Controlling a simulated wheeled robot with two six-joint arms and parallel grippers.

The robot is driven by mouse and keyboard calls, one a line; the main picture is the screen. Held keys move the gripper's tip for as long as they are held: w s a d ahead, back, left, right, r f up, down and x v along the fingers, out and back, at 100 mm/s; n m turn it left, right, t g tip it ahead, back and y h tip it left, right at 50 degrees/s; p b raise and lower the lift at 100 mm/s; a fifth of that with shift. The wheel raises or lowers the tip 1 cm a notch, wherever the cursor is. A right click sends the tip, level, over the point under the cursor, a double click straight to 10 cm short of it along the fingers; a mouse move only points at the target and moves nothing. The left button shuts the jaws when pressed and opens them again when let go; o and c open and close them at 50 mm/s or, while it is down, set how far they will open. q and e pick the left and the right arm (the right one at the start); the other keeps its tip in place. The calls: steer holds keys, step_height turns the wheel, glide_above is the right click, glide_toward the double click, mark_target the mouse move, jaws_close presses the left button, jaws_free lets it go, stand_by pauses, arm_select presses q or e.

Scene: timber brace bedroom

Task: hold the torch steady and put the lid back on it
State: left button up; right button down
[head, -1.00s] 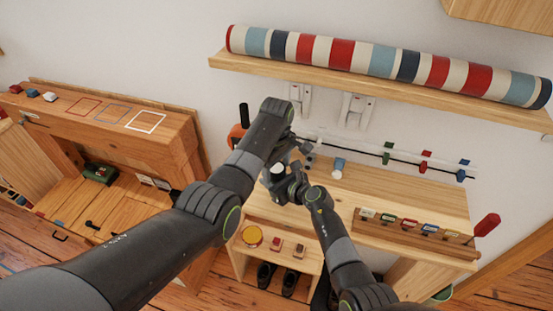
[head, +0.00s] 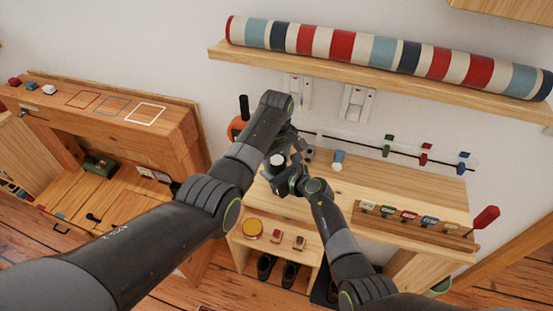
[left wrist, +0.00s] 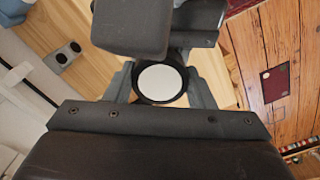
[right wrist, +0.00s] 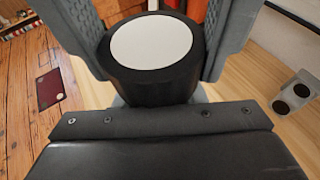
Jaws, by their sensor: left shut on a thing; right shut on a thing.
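The lid (right wrist: 151,45) is a black round piece with a white disc on top. It also shows in the head view (head: 277,159) and in the left wrist view (left wrist: 160,83). My left gripper (left wrist: 161,86) is shut on it, its fingers on either side. My right gripper (head: 286,181) is lower, just under the lid, shut on the torch. The torch is mostly hidden beneath the lid, roughly in line with it. I cannot tell whether lid and torch touch or a gap remains.
The wooden bench (head: 425,187) is behind and right of my grippers. A light blue and white piece (head: 338,160) stands on it. A rack (head: 390,217) with coloured tags lies along its front. A striped roll (head: 385,52) rests on the shelf above.

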arm_select(q)
steer(key=shift+m, duration=0.4)
steer(key=o, duration=1.1)
steer(key=shift+r, duration=0.1)
steer(key=shift+r, duration=2.15)
steer(key=shift+c, duration=0.5)
